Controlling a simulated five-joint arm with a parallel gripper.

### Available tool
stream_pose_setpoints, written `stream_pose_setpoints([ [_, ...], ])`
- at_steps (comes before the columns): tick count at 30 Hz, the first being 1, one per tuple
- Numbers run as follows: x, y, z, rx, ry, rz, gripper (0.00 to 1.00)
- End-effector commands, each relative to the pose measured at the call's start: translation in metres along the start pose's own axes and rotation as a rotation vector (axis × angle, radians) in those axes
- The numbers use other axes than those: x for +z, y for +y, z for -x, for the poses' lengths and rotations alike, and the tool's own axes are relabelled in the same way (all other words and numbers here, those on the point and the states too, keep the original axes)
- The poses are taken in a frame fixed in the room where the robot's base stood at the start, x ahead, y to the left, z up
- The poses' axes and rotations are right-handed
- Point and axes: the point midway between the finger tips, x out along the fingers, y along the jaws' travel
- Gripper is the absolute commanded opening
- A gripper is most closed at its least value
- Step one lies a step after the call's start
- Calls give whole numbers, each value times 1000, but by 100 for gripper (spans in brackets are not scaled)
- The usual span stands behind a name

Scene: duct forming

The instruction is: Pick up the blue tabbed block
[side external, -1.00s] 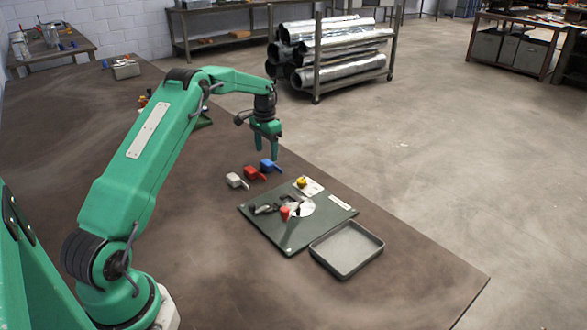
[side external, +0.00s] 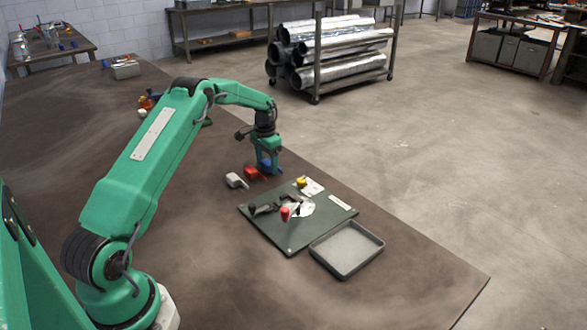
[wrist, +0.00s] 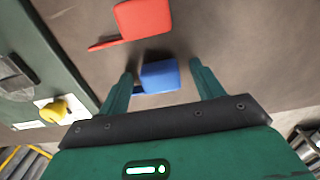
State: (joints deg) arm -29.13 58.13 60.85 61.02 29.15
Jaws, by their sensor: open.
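The blue tabbed block (wrist: 160,76) lies on the brown bench top. In the wrist view it sits between the two green fingers of my gripper (wrist: 158,82), with a gap on each side. Its tab points left, toward the left finger, and is partly hidden by it. My gripper (side external: 268,165) is open and low over the blue block (side external: 277,167) in the side view, where the fingers hide part of it. Whether the fingertips touch the bench cannot be told.
A red tabbed block (wrist: 143,19) lies close beside the blue one, and a white tabbed block (side external: 235,181) lies beyond it. A green plate (side external: 292,237) with a yellow knob (wrist: 55,110) and a red knob stands nearby. A grey tray (side external: 346,270) is at the front right.

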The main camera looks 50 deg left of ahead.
Motion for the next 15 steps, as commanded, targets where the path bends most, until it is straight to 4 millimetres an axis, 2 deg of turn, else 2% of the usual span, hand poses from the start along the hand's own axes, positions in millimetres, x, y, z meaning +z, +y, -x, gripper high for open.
stream_pose_setpoints([
  [2,0,0,0,0,0,0,64],
  [9,0,0,0,0,0,0,18],
  [15,0,0,0,0,0,0,18],
])
